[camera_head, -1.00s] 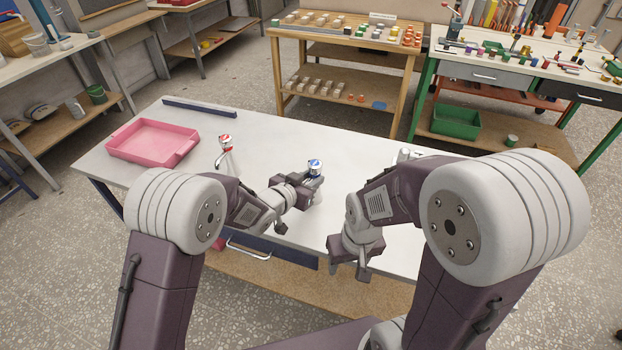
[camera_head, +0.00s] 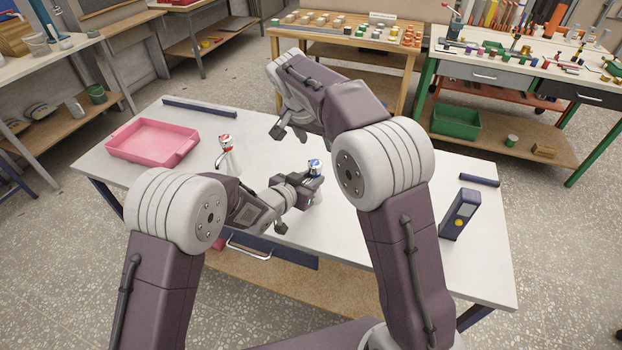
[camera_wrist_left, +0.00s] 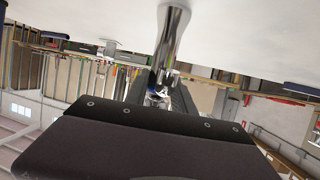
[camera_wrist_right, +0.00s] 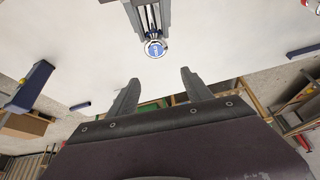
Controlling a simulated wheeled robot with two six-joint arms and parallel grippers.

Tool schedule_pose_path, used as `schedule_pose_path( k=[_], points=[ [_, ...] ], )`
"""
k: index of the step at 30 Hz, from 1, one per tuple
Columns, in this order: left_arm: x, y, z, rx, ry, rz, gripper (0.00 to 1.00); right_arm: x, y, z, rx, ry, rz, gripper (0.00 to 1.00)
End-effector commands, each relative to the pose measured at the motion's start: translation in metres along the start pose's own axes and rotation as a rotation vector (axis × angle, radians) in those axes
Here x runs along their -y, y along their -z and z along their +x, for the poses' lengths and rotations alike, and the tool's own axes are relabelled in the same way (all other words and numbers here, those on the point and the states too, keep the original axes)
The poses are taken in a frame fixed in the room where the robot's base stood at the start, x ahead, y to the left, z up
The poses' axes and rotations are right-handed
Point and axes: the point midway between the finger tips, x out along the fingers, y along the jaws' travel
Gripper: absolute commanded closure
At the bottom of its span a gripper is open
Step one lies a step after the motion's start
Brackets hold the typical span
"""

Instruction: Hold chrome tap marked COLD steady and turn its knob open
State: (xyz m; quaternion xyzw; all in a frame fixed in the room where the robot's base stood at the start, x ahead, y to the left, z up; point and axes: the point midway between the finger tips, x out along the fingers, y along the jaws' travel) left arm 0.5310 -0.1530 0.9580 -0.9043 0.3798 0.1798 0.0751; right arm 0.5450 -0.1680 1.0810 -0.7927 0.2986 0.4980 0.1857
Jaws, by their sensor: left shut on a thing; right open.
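The chrome tap with a blue-marked knob (camera_head: 314,164) stands on the white table. Its chrome body (camera_wrist_left: 172,40) runs between my left fingers in the left wrist view. My left gripper (camera_head: 314,180) is shut on the tap's body just below the knob, coming from the left. In the right wrist view the knob's round blue face (camera_wrist_right: 155,48) shows from above. My right gripper (camera_wrist_right: 160,79) is open and empty, its fingers short of the knob and apart from it. In the head view the right gripper (camera_head: 287,133) hangs above the table, beyond the tap.
A second chrome tap with a red-marked knob (camera_head: 225,150) stands to the left. A pink tray (camera_head: 190,151) is at the table's left. A dark blue device with a yellow button (camera_head: 460,214) stands at the right. Dark bars (camera_head: 200,107) lie near the far edge.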

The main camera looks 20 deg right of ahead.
Motion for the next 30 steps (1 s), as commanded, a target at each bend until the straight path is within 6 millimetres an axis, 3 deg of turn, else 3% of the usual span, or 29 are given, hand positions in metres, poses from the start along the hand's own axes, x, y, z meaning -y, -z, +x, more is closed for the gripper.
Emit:
schedule_pose_path(
  k=[5,21,30],
  points=[
    [0.000,0.000,0.000,0.000,0.001,0.000,1.00,0.001,-0.003,0.003,0.001,0.001,-0.003,0.42],
    [0.000,0.000,0.000,0.000,0.000,0.000,1.00,0.001,-0.037,0.073,0.001,0.002,-0.003,0.42],
    [0.000,0.000,0.000,0.000,0.000,0.000,1.00,0.001,-0.040,0.080,0.000,0.003,-0.003,0.42]
  ],
)
